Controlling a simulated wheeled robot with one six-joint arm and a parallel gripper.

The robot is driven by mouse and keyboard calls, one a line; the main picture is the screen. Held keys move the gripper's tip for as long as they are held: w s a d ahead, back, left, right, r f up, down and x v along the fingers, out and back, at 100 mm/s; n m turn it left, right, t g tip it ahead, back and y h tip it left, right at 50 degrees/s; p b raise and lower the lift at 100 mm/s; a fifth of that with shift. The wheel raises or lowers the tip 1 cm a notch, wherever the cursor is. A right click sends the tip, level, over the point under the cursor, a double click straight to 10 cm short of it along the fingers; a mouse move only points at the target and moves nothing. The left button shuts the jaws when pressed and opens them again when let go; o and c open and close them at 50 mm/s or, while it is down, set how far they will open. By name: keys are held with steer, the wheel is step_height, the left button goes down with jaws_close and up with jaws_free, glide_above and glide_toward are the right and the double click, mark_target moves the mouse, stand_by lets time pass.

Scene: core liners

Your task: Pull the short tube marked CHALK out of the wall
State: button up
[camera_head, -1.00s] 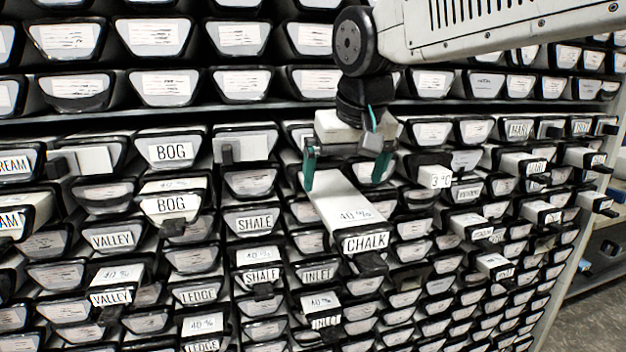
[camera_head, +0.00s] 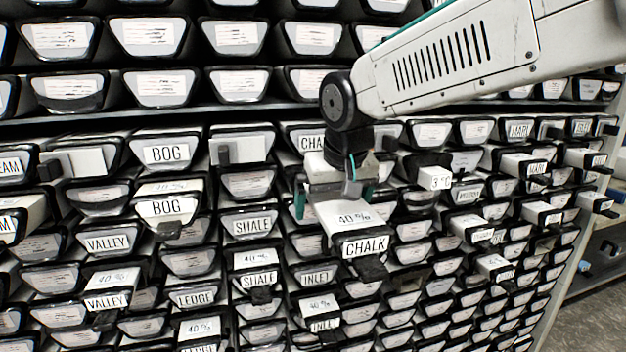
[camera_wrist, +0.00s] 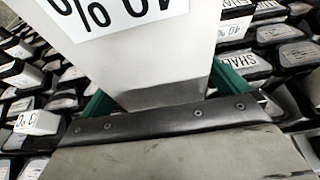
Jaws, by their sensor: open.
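The short tube marked CHALK (camera_head: 352,220) sticks out of the wall, with "40 %" on its white top and a black grip below its label. My gripper (camera_head: 333,203) is open above and around it, one green finger to each side of the tube. In the wrist view the white tube (camera_wrist: 150,60) lies between my green fingers (camera_wrist: 165,90). The view does not clearly show whether the fingers touch its sides. Another CHALK label (camera_head: 312,142) shows on a liner face above, partly hidden by my arm.
Rows of liner faces fill the wall. A grey floor (camera_head: 590,325) shows at the lower right.

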mark_target(364, 233)
steer(key=shift+r, duration=0.1)
steer(key=c, duration=1.8)
steer(key=shift+s+d, duration=0.6)
steer(key=shift+s, duration=1.4)
steer(key=shift+s+d, duration=0.55)
steer(key=shift+s, duration=1.45)
steer(key=shift+s+d, duration=0.6)
steer(key=shift+s, duration=1.4)
